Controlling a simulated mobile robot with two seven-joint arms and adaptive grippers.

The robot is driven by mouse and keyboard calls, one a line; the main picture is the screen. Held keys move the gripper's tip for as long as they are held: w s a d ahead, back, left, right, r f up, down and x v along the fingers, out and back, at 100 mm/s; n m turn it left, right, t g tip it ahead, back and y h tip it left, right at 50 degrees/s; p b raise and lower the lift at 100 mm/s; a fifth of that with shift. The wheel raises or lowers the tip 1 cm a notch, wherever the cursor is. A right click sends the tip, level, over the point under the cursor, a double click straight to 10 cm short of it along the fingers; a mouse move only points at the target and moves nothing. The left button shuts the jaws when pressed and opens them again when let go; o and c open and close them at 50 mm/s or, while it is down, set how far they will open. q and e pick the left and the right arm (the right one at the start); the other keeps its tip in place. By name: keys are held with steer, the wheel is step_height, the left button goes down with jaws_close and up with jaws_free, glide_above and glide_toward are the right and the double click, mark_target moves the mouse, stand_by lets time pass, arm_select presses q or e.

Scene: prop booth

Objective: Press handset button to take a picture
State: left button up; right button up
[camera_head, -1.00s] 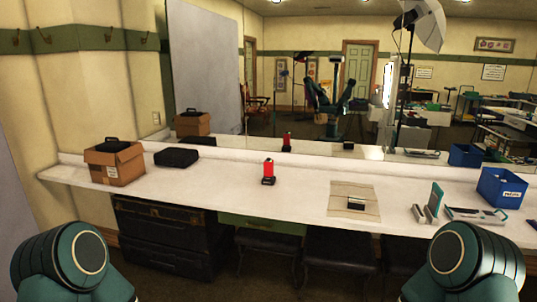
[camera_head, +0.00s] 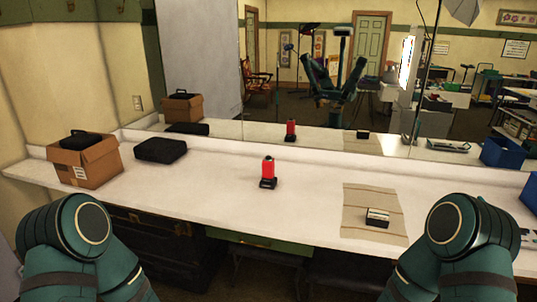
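An upright red object (camera_head: 268,167) with a dark top stands on a small black base (camera_head: 267,184) near the middle of the white counter. It may be the handset; no button can be made out at this size. A small black and white box-like item (camera_head: 377,217) lies on a beige mat (camera_head: 360,202) to the right. I cannot tell whether this is the handset or a camera. Only green upper parts of my two arms show at the lower left and lower right. Neither gripper is in view, and nothing is seen touching the objects.
The white counter (camera_head: 220,187) runs along a wall mirror that reflects its objects and the room. A cardboard box (camera_head: 85,163) and a flat black case (camera_head: 160,150) stand at the left. A blue bin (camera_head: 530,192) is cut off at the right.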

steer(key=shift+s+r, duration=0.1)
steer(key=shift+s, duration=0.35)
